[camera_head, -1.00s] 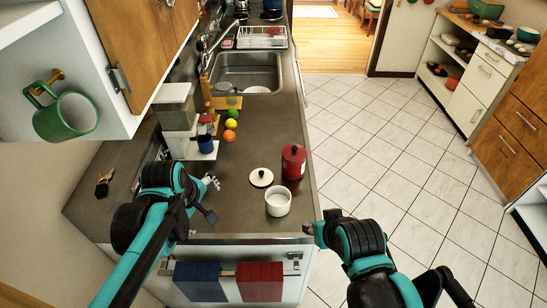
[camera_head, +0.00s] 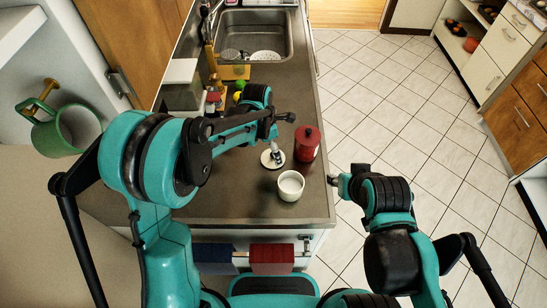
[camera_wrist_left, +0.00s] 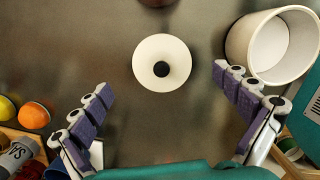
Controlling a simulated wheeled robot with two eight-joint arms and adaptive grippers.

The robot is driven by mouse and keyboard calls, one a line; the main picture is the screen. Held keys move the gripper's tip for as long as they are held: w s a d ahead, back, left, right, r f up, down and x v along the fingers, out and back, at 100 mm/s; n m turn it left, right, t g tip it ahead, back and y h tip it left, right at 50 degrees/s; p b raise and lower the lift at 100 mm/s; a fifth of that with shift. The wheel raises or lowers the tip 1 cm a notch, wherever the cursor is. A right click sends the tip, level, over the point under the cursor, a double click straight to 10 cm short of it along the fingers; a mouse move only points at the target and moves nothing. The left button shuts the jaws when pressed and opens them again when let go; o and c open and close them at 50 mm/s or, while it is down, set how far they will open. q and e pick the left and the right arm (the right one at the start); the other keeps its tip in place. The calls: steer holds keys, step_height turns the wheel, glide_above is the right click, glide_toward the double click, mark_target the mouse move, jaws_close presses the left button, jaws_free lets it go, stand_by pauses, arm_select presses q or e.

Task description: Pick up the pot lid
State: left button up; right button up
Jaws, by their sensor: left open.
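The pot lid (camera_head: 267,161) is a round cream disc with a black knob, lying flat on the dark countertop. In the left wrist view the lid (camera_wrist_left: 150,50) shows whole, ahead of and between my open fingers. My left gripper (camera_head: 275,148) is above the lid and partly covers it in the head view. In the wrist view the left gripper (camera_wrist_left: 165,84) is empty, its purple-padded fingers spread apart. The white pot (camera_head: 290,186) stands open just right of and nearer than the lid. My right gripper (camera_head: 335,179) is beyond the counter's right edge; its fingers are not clear.
A red canister (camera_head: 307,146) stands close to the right of the lid. Fruit, including an orange (camera_wrist_left: 35,115), lies at the left of the wrist view. The sink (camera_head: 254,36) is farther back. The counter's front is clear.

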arm_select(q)
steer(key=f, duration=0.3)
steer(key=shift+d+f+b, duration=0.35)
steer(key=shift+b, duration=0.05)
steer(key=shift+s+r, duration=0.1)
steer(key=c, duration=1.2)
step_height(320, 180, up, 3)
steer(key=shift+f+p, duration=0.1)
steer(key=shift+p, duration=0.35)
jaws_close()
step_height(320, 180, up, 6)
steer(key=shift+r+p, duration=0.2)
steer(key=shift+p, duration=0.6)
steer(key=s+d+r+p, duration=0.3)
steer(key=s+p, duration=0.1)
steer(key=s, duration=0.2)
steer(key=s+d+r+p, duration=0.2)
steer(key=s+r+p, duration=0.15)
steer(key=s, duration=0.25)
step_height(320, 180, down, 8)
steer(key=b, duration=0.4)
steer(key=shift+d+r, duration=0.15)
steer(key=shift+d, duration=0.05)
